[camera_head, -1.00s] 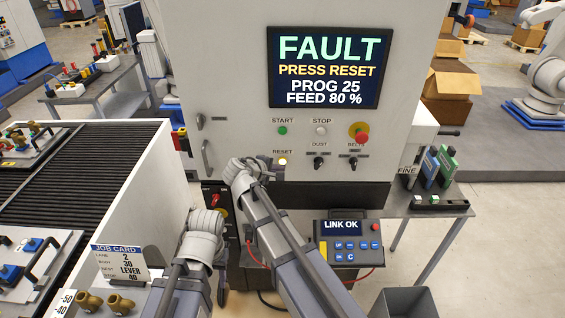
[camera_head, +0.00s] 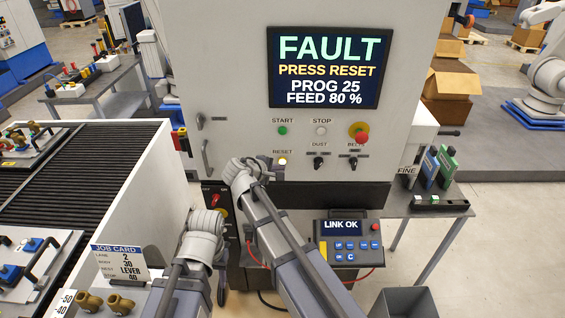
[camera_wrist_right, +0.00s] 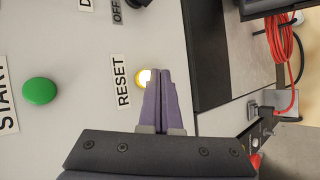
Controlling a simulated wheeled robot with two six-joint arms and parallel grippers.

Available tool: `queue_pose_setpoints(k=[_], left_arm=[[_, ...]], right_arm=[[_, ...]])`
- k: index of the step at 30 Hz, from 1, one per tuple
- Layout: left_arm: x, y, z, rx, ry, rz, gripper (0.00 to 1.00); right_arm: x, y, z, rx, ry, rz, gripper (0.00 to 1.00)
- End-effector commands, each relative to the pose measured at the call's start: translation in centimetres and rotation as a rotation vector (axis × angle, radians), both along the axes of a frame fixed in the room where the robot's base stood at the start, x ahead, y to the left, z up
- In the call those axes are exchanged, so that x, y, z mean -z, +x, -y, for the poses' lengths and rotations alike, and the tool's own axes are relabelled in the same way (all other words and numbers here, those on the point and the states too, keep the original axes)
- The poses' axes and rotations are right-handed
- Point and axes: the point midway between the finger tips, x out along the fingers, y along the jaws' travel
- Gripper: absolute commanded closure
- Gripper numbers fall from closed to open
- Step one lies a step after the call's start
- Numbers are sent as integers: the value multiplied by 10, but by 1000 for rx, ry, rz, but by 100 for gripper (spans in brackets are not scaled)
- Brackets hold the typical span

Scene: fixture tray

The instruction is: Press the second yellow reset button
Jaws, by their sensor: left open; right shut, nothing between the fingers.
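The yellow reset button (camera_head: 282,161) is lit and sits beside the RESET label on the machine front. It also shows in the right wrist view (camera_wrist_right: 143,76), partly hidden by my fingers. My right gripper (camera_wrist_right: 155,72) is shut and empty, its tips right at the button; I cannot tell whether they touch it. In the head view the right gripper (camera_head: 270,161) is just left of the button. The screen (camera_head: 324,68) reads FAULT, PRESS RESET. My left gripper (camera_head: 222,282) is low at the left, open, mostly hidden by its wrist.
The green start button (camera_head: 282,130), white stop button (camera_head: 321,130) and red emergency knob (camera_head: 361,137) are close by. Two dark knobs sit right of the reset button. A pendant (camera_head: 345,242) reading LINK OK is below. A conveyor (camera_head: 80,165) stands at the left.

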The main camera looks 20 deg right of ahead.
Motion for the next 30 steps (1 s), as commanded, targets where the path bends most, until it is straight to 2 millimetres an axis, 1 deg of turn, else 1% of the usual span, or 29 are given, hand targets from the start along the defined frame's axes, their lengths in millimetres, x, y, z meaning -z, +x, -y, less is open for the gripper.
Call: queue_pose_setpoints(k=[9,18,30], left_arm=[[0,0,0,0,0,0,54],[0,0,0,0,0,0,54],[0,0,0,0,0,0,54]], right_arm=[[0,0,0,0,0,0,100],[0,8,2,1,0,0,100],[0,8,3,0,0,0,100]])
